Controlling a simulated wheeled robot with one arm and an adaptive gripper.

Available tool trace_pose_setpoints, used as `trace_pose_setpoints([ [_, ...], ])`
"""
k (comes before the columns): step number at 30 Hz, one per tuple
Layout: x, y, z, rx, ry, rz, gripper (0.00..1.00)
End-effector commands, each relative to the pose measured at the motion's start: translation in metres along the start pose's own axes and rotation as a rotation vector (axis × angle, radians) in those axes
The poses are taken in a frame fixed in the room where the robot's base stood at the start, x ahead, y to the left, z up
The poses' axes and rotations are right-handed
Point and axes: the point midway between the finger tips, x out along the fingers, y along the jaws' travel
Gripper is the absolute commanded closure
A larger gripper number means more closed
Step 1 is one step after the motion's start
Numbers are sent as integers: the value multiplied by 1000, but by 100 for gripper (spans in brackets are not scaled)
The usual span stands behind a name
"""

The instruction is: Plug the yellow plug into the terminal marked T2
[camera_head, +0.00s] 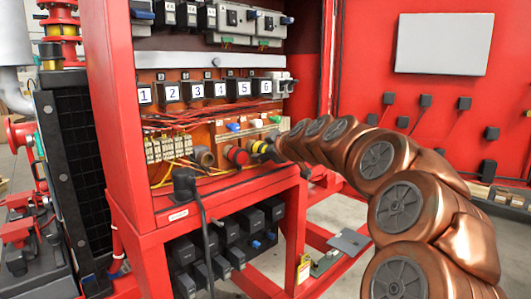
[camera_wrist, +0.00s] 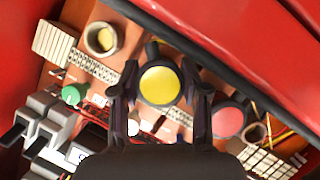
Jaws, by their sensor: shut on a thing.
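The yellow plug (camera_head: 258,146) shows at the tip of my arm in the head view, low in the red cabinet. In the wrist view the round yellow face of the plug (camera_wrist: 160,85), with a dark rim, is between the two fingers of my gripper (camera_wrist: 163,97). My gripper is shut on it. A red round plug or cap (camera_head: 237,155) is just left of it in the head view, and it also shows in the wrist view (camera_wrist: 228,121). I cannot read a T2 mark in either view. Whether the yellow plug touches a terminal cannot be told.
A row of modules numbered 1 to 6 (camera_head: 194,91) runs above. Terminal blocks (camera_head: 168,148) and a grey round fitting (camera_head: 203,156) are to the left. The cabinet's red front rail (camera_head: 225,185) runs below, with a black cable (camera_head: 203,220) hanging over it.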

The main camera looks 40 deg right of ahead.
Motion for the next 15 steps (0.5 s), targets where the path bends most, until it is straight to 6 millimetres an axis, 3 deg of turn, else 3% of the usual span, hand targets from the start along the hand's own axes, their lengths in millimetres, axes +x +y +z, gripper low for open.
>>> trace_pose_setpoints([
  [14, 4, 0, -2, 0, 0, 1, 88],
  [15, 4, 0, -2, 0, 0, 1, 52],
])
